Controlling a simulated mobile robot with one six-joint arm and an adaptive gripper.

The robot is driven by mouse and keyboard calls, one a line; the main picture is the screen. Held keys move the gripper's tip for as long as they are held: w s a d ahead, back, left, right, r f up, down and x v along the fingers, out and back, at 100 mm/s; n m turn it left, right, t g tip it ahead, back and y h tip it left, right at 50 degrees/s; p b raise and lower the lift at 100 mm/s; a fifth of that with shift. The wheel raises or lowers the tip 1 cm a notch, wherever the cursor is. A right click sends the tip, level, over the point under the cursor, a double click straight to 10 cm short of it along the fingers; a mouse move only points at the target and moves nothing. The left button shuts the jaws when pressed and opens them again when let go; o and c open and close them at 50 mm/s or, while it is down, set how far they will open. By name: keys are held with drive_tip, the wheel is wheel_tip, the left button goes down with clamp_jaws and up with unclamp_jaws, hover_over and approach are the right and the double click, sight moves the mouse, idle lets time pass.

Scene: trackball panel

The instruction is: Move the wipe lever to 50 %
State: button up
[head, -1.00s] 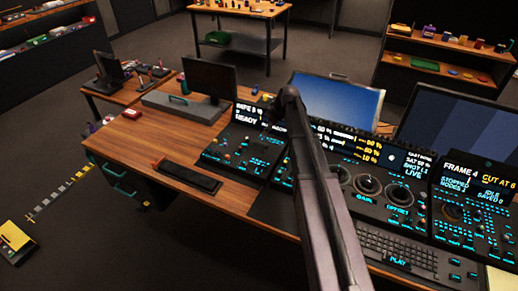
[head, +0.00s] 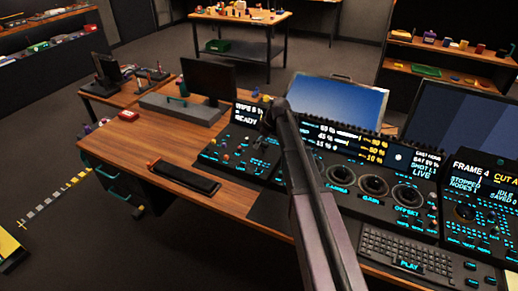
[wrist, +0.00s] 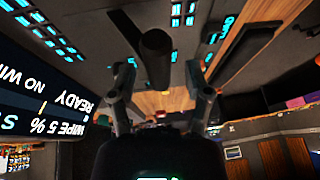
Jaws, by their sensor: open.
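The wipe panel (head: 232,150) stands on the left part of the desk console. Its display (head: 246,114) reads WIPE 5 % and READY; it shows upside down in the wrist view (wrist: 45,105). A dark, rounded bar, which looks like the wipe lever's handle (wrist: 155,45), sticks up from the panel in the wrist view. My gripper (wrist: 160,64) is open, with one finger on each side of this handle and gaps visible. In the head view, my arm's end covers the area by the lever, so contact there cannot be seen.
Small lit buttons (wrist: 45,35) surround the lever. To the right stand a panel with several round trackballs (head: 373,186), a keyboard (head: 405,252) and monitors (head: 335,102).

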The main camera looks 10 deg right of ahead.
drive_tip(key=shift+a+f+b, duration=0.25)
drive_tip(key=shift+f+b, duration=0.1)
drive_tip(key=shift+f, duration=0.25)
